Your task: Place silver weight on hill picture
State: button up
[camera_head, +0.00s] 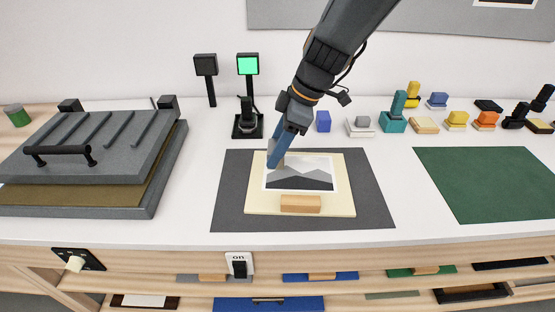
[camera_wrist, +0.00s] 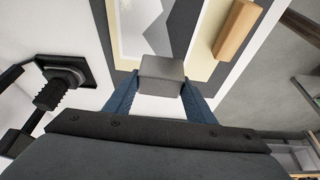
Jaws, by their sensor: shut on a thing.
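The hill picture (camera_head: 300,180) lies on a cream board, with grey hills on a white sheet; part of it also shows in the wrist view (camera_wrist: 140,28). My gripper (camera_head: 276,160) is over the upper left part of the picture. Its blue fingers are shut on the silver weight (camera_wrist: 161,75), a grey block that shows between the fingertips in the wrist view. In the head view the fingers hide most of the weight. I cannot tell whether the weight touches the picture or hangs just above it.
A wooden block (camera_head: 300,204) lies on the board's front edge. The board rests on a dark grey mat (camera_head: 375,205). A black stand with a green-lit head (camera_head: 248,64) is behind, a grey press (camera_head: 85,150) at left, a green mat (camera_head: 490,180) at right.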

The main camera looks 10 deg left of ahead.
notch_tip(320, 180, down, 4)
jog(key=shift+f+p, duration=0.15)
jog(key=shift+p, duration=0.4)
jog(key=shift+f, duration=0.1)
jog(key=shift+f+b, duration=0.3)
jog(key=shift+b, duration=0.15)
jog(key=o, duration=1.4)
jog(key=shift+r, duration=0.15)
jog(key=shift+w+d+r+p, duration=0.1)
jog(key=shift+r+p, duration=0.25)
jog(key=shift+r, duration=0.15)
jog(key=b+v, duration=0.3)
jog(key=v, duration=0.8)
jog(key=shift+d+r, duration=0.1)
jog(key=shift+d, duration=0.05)
